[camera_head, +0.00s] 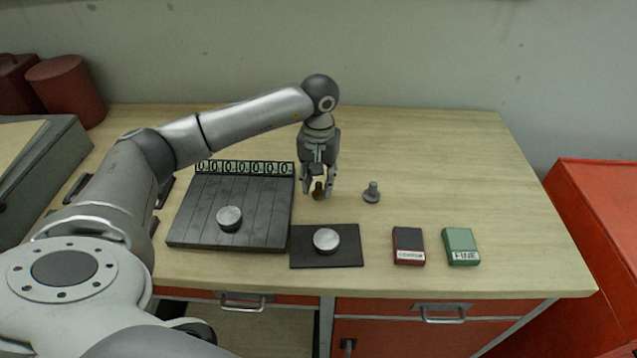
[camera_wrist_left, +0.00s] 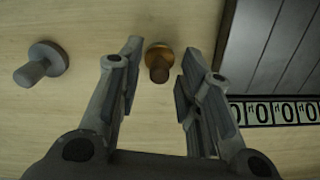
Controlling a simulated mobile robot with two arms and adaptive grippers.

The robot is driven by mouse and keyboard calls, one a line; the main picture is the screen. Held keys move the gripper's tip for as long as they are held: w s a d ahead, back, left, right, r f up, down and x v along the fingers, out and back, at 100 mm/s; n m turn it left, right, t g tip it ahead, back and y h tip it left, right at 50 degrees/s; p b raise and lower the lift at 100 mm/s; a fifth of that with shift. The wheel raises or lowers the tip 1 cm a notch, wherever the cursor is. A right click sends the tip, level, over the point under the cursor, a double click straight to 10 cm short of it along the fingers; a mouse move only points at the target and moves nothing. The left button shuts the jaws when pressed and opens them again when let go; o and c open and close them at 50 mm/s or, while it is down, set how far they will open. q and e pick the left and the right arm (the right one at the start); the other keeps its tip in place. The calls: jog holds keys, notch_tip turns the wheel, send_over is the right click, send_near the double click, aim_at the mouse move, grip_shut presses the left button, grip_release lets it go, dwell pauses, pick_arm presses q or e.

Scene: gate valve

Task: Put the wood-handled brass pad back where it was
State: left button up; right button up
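The wood-handled brass pad (camera_head: 318,193) stands upright on the bench, just right of the dark slatted board (camera_head: 240,207). In the left wrist view the pad (camera_wrist_left: 159,62) shows a brown handle on a round brass base. My left gripper (camera_head: 319,187) points down over it and partly hides it in the head view. In the left wrist view its two fingers (camera_wrist_left: 157,70) are apart, one on each side of the pad, with visible gaps. It is open and holds nothing. My right gripper is not in view.
A grey knobbed pad (camera_head: 371,193) stands to the right. A metal disc (camera_head: 229,217) lies on the slatted board, another disc (camera_head: 326,239) on a dark mat (camera_head: 348,258). Red (camera_head: 408,246) and green (camera_head: 460,247) blocks lie front right. A numbered strip (camera_head: 244,168) edges the board. The bench's back right is clear.

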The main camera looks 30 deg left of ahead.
aim_at(319, 183)
pick_arm(q)
notch_tip(319, 183, up, 11)
jog(key=b, duration=0.3)
